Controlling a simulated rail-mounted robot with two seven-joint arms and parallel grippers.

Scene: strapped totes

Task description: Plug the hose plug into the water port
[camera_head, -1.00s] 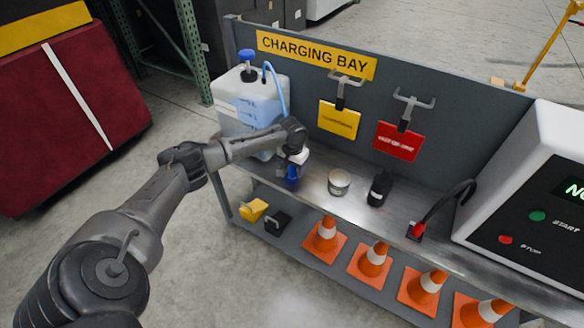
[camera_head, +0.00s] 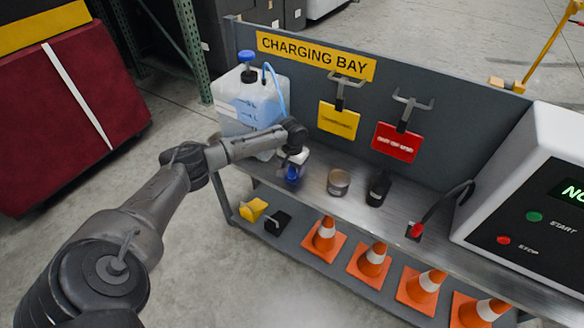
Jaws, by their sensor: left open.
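A white water tank (camera_head: 247,100) with a blue cap stands at the left end of the bench, and a light blue hose (camera_head: 276,85) runs from its top down behind my arm. My left gripper (camera_head: 291,178) points down at the bench just right of the tank. It is open. A dark blue piece (camera_head: 292,172) shows at its fingers; I cannot tell whether it is the hose plug. The hose's lower end is hidden by my arm. I cannot make out the water port. My right gripper is not in view.
A round tin (camera_head: 338,183), a black bottle (camera_head: 378,189) and a black cable with a red plug (camera_head: 415,230) are on the bench. A white charger (camera_head: 530,190) stands right. Yellow (camera_head: 338,120) and red (camera_head: 396,142) tags hang behind. Orange cones (camera_head: 325,235) stand on the lower shelf.

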